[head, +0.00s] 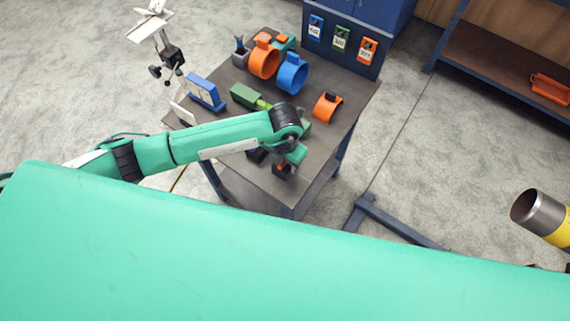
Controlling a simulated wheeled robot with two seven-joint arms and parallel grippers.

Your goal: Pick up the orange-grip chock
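My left arm reaches in from the left over the dark worktable (330,145). My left gripper (285,164) points down near the table's front corner; its fingers are small and mostly hidden by the wrist. A small dark piece with an orange patch, which looks like the orange-grip chock (282,169), is right at the fingertips. I cannot tell whether the fingers are around it or only above it. Another dark piece (257,155) lies just left of it, partly under the arm. My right gripper is not in view.
Orange (264,60) and blue (292,73) ring clamps stand at the table's back. An orange half ring (327,107) lies at the right, a green tool (244,95) mid-table, a blue-framed device (206,92) at the left. A tagged blue panel (341,50) rises behind.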

